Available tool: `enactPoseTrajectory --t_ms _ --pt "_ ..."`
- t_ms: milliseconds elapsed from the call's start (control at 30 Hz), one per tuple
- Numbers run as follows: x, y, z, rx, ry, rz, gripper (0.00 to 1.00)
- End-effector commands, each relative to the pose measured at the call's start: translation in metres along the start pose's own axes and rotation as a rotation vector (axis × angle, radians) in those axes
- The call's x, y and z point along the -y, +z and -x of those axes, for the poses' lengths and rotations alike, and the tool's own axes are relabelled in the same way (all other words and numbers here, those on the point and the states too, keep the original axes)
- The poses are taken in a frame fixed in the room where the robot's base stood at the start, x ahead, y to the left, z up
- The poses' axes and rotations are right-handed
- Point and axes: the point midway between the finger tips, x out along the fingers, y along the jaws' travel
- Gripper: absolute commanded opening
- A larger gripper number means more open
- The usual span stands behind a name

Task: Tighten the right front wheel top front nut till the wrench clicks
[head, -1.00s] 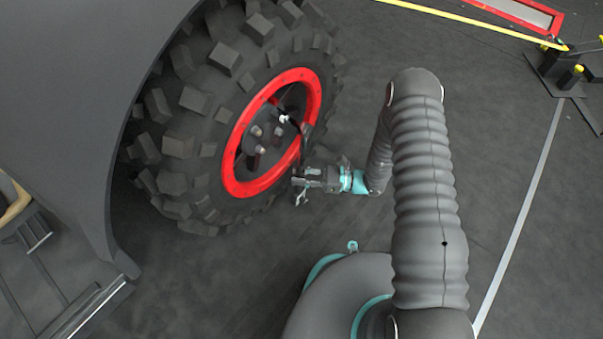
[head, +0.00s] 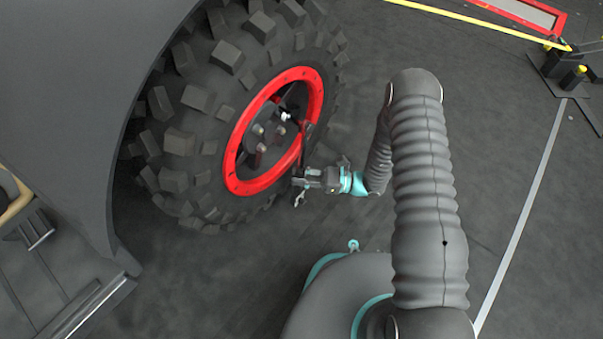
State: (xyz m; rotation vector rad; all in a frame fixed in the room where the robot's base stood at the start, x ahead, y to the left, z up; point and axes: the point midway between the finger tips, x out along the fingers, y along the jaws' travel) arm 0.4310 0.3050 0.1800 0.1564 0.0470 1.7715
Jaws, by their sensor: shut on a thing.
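The right front wheel (head: 232,110) is a knobby black tyre with a red rim ring (head: 243,186) and a dark hub (head: 262,135) bearing several nuts. A pale, bright nut or socket end (head: 285,116) shows at the hub's upper right. A dark wrench (head: 306,133) crosses the rim's right side there and runs down toward my gripper. My gripper (head: 300,183) is beside the lower right of the rim, shut on the wrench's lower end. The exact fit of the wrench on the nut is too small to tell.
A dark fender (head: 75,90) overhangs the tyre at left. A yellow line (head: 470,22), a red-framed plate (head: 520,14) and black stands with yellow tops (head: 575,75) lie at upper right. The dark floor right of the wheel is mostly clear, with a white line (head: 525,210).

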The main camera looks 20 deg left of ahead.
Motion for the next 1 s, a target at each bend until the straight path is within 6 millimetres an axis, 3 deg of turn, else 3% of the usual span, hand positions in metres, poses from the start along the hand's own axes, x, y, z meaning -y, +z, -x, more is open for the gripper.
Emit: enactPoseTrajectory --t_ms 1000 --pt "-0.0073 0.0008 -0.0049 0.022 0.004 -0.032 0.00"
